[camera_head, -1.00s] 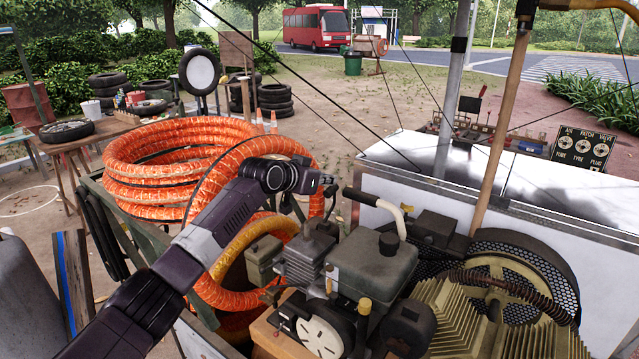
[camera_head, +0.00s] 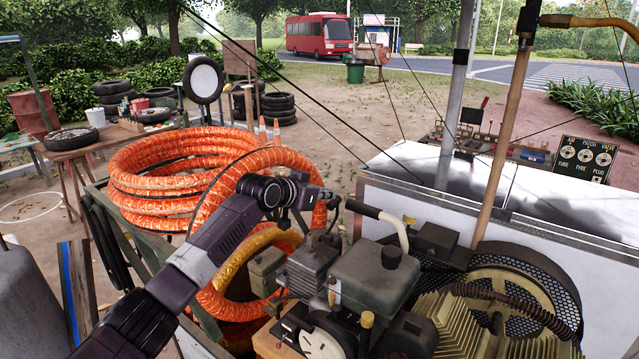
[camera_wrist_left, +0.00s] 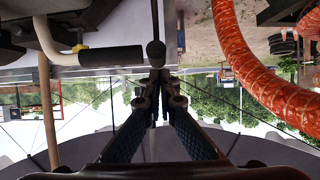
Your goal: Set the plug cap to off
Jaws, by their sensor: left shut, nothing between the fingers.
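The compressor's engine (camera_head: 372,272) stands on the cart, with a dark finned cylinder block (camera_head: 312,268) on its left. My left gripper (camera_head: 333,202) is above this block, beside the black handle grip (camera_head: 361,208). In the left wrist view its fingers (camera_wrist_left: 156,78) meet at the tips, shut and empty. A dark rounded knob on a stem (camera_wrist_left: 156,50) shows just beyond the tips. It may be the plug cap, but I cannot tell for sure, nor whether the fingers touch it. The grip (camera_wrist_left: 110,56) also shows there. My right gripper is out of view.
Orange hose coils (camera_head: 165,175) lie left of the engine, and one loop passes behind my left arm. A large belt wheel (camera_head: 525,275) and finned cylinder (camera_head: 465,325) are at the right. A wooden pole (camera_head: 503,135) and a white box (camera_head: 480,195) stand behind.

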